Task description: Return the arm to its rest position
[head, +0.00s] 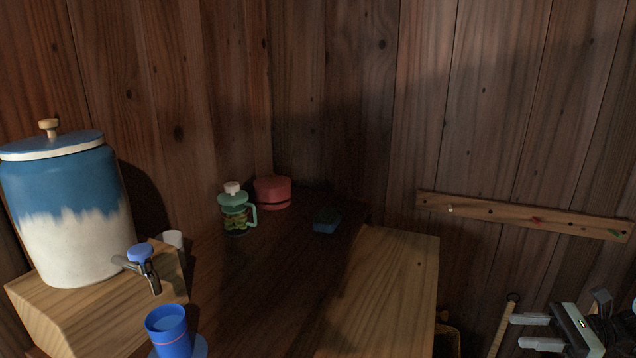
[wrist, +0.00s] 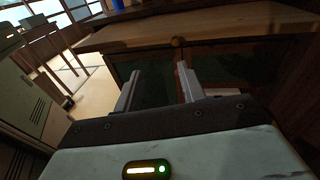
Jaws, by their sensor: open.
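My gripper (head: 527,332) is at the lower right of the head view, to the right of the wooden counter and low in front of the plank wall. Its two pale fingers are apart, with nothing between them. In the wrist view, my gripper (wrist: 158,72) points at a wooden cabinet (wrist: 225,62) with dark door panels and a round knob. The fingers are open and empty there too. I cannot tell how far the fingertips are from the cabinet front.
A blue and white dispenser (head: 70,215) with a tap stands on a wooden block at left. A blue cup (head: 168,333) is under the tap. A green jar (head: 234,212), red container (head: 272,192) and dark sponge (head: 327,222) stand behind. A peg rail (head: 520,215) is on the wall.

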